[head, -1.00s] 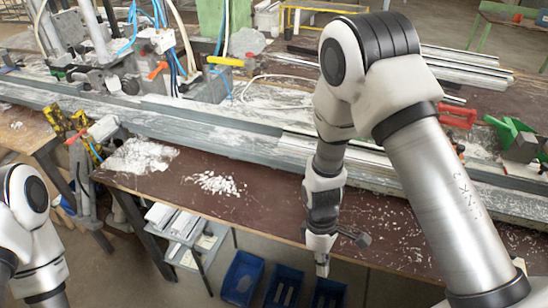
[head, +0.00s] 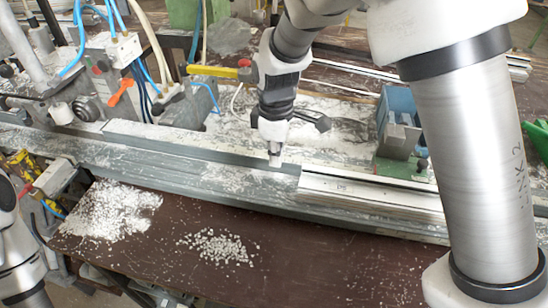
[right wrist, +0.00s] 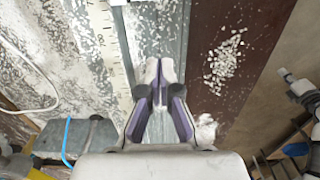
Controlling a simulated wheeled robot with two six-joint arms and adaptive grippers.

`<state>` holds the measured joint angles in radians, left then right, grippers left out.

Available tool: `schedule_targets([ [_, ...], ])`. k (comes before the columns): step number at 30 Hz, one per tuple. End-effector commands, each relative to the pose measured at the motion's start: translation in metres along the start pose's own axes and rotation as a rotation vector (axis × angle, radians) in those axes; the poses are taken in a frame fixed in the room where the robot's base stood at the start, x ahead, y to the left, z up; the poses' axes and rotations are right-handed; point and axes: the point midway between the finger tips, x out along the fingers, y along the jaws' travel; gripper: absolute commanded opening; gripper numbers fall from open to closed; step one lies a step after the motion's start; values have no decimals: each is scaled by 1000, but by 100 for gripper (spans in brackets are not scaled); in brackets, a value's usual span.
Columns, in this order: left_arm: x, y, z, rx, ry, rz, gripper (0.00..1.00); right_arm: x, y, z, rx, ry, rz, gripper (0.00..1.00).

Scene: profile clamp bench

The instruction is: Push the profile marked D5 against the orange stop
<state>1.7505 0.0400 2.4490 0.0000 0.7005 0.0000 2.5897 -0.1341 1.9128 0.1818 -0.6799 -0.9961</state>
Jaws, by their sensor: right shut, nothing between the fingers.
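My right gripper (head: 274,157) is shut and empty, pointing down over the grey clamping rail (head: 215,177). Its tips are just left of the near end of a pale, white-topped profile (head: 370,192); whether they touch anything is unclear. In the right wrist view the shut fingertips (right wrist: 160,70) are above a grey strip (right wrist: 157,25) dusted with white chips. No D5 mark is readable, so I cannot tell which profile carries it. An orange lever-like part (head: 121,91) is on the machine at left; I cannot tell whether it is the stop. My left gripper is out of view.
White chips (head: 110,210) lie in heaps on the brown bench top (head: 320,265). A blue and grey clamp block (head: 398,120) stands behind the rail, right of my gripper. Hoses and a yellow-handled part (head: 215,72) stand at the back left.

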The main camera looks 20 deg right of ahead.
Motion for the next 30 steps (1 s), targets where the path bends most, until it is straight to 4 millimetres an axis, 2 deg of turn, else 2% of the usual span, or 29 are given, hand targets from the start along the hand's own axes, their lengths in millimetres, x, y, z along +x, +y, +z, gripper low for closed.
schedule_targets([
  [4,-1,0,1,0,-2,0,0,8,0,0,0,-2,-3,0],
  [7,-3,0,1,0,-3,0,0,22,-1,1,0,-3,-4,0],
  [18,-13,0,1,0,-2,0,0,102,-1,1,1,-4,-5,0],
  [24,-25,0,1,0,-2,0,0,99,-1,33,3,-1,-3,0],
  [30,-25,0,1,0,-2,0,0,101,-1,41,1,-1,-2,0],
])
